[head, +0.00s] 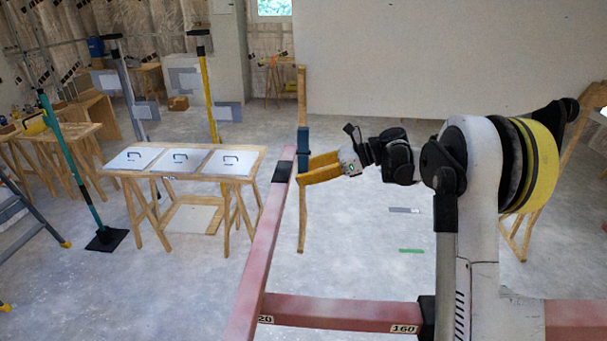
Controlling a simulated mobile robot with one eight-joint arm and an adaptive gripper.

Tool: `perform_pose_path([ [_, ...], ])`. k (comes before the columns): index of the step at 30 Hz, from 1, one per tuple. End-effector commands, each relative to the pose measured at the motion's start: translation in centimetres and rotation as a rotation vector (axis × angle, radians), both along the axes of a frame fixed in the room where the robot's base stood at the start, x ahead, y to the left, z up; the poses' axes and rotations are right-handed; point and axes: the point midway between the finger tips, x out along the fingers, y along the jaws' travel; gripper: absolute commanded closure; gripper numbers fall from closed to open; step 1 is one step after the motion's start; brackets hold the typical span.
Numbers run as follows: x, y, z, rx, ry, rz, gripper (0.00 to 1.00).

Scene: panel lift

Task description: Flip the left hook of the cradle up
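The cradle is a faded red beam frame; its left beam (262,240) runs away from me to a dark end section (282,172). A small upright blue piece (303,143) stands just beyond that end, in line with a tall tan bar; it may be the left hook, but I cannot tell for certain, nor whether it is up. My gripper (306,172) is to the right of the beam's end, just below the blue piece. Its two yellow fingers point left and are spread, with a gap between them. Whether they touch the bar or hook is unclear.
The crossbeam (340,311) of the cradle spans the front. A wooden trestle table (250,165) at left holds three white panels with handles. Two upright props (209,90) stand behind it, and a green prop (70,170) leans further left. Floor to the right of the beam is mostly clear.

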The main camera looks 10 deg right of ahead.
Motion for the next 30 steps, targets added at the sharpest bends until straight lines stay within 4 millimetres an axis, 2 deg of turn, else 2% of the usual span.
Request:
perform_pose_path([
  [5, -0.5, -1.9, 0.8, 0.000, 0.001, -0.004, 0.66],
  [12, -2.1, -6.7, 2.9, 0.000, 0.000, -0.004, 0.66],
  [18, -3.0, -9.5, 4.1, 0.000, 0.000, -0.001, 0.66],
  [22, -3.3, -10.4, 4.5, 0.000, 0.000, -0.001, 0.66],
  [30, -3.4, -10.5, 4.6, 0.000, 0.000, 0.000, 0.66],
])
